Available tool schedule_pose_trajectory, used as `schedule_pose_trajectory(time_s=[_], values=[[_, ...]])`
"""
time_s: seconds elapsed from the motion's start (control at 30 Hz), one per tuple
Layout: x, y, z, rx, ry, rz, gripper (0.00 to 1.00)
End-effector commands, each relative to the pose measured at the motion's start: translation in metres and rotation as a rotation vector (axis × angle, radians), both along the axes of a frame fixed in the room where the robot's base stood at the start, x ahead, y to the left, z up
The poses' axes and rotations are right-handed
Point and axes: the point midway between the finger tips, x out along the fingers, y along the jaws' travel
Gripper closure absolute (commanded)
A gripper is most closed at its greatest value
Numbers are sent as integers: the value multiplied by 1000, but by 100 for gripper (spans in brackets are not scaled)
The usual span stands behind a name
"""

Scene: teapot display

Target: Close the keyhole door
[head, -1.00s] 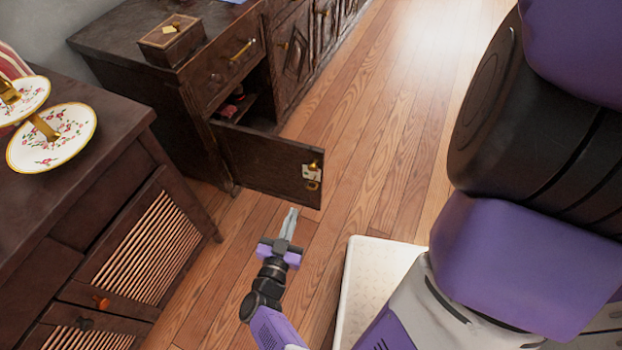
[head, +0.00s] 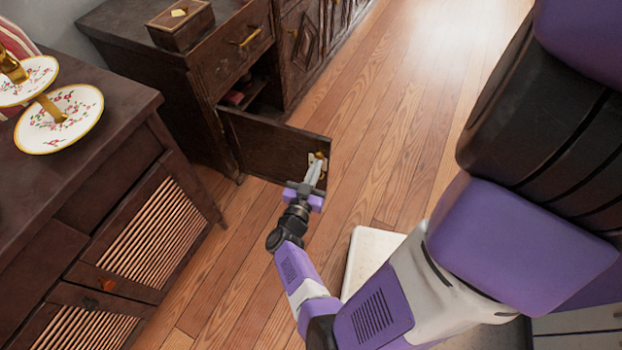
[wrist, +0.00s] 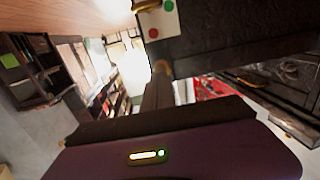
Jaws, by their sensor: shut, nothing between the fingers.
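The keyhole door (head: 265,142) is a dark wooden panel hinged on the dark cabinet (head: 190,110). It stands wide open, swung out over the floor. In the wrist view the door (wrist: 235,35) fills the upper right, beyond the fingers.
A sideboard (head: 130,105) with slatted doors stands at the left, bearing a tiered floral plate stand (head: 60,120). A small wooden box (head: 180,24) sits on the cabinet. Wooden floor (head: 385,130) is clear to the right of the door.

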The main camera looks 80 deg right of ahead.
Motion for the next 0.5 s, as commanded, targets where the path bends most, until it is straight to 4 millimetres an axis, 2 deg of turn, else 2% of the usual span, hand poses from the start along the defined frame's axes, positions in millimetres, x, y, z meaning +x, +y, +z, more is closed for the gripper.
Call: schedule_pose_trajectory(time_s=[0.17,0.5], values=[[-1,-8,0,0,0,1,100],[-1,-9,0,0,0,1,100]])
